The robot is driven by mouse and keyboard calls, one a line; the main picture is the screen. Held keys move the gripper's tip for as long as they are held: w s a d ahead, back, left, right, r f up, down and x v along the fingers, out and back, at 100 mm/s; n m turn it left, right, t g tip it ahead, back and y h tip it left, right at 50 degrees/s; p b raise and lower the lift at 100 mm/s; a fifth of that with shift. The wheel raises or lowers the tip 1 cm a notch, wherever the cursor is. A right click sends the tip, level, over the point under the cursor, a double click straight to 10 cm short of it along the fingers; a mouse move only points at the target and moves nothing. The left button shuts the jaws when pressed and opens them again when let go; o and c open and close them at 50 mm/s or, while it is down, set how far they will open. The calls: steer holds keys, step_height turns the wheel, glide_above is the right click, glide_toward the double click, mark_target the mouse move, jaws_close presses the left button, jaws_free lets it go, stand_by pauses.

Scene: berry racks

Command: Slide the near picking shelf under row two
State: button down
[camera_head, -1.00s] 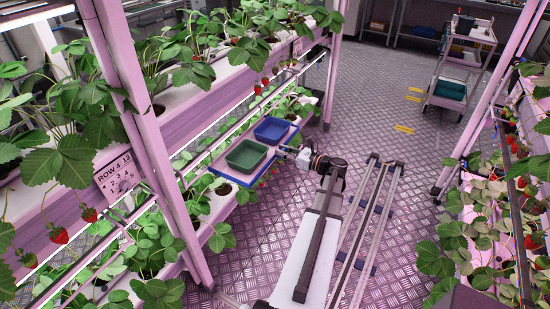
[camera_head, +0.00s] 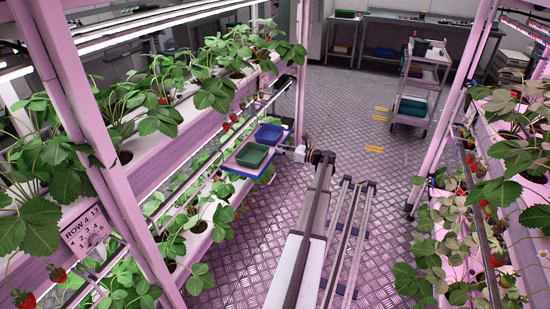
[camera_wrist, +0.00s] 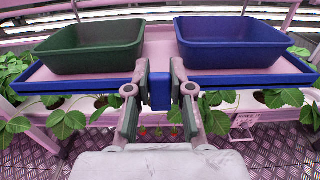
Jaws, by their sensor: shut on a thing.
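The near picking shelf (camera_wrist: 70,87) is a flat pink tray with a blue rim, at the left rack between its planting rows. It also shows in the head view (camera_head: 233,171). A green bin (camera_wrist: 90,46) and a blue bin (camera_wrist: 235,42) stand on it side by side. My gripper (camera_wrist: 160,85) is shut on the blue tab at the middle of the shelf's front edge. In the head view my gripper (camera_head: 284,149) reaches the shelf from the right.
Strawberry plants (camera_head: 205,205) grow below the shelf, and more stand above it. A pink rack post (camera_head: 300,75) rises behind it. A row sign (camera_head: 85,228) hangs at the left. The right rack (camera_head: 480,180) borders the aisle. A white cart (camera_head: 415,90) stands farther back.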

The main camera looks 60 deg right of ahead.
steer(key=d, duration=0.6)
steer(key=w+d, duration=0.1)
steer(key=d, duration=0.2)
steer(key=shift+p, duration=0.3)
steer(key=c, duration=1)
jaws_free()
steer(key=shift+a, duration=0.1)
steer(key=shift+s, duration=0.1)
steer(key=s+d, duration=0.1)
steer(key=s, duration=1)
steer(key=shift+s, duration=0.4)
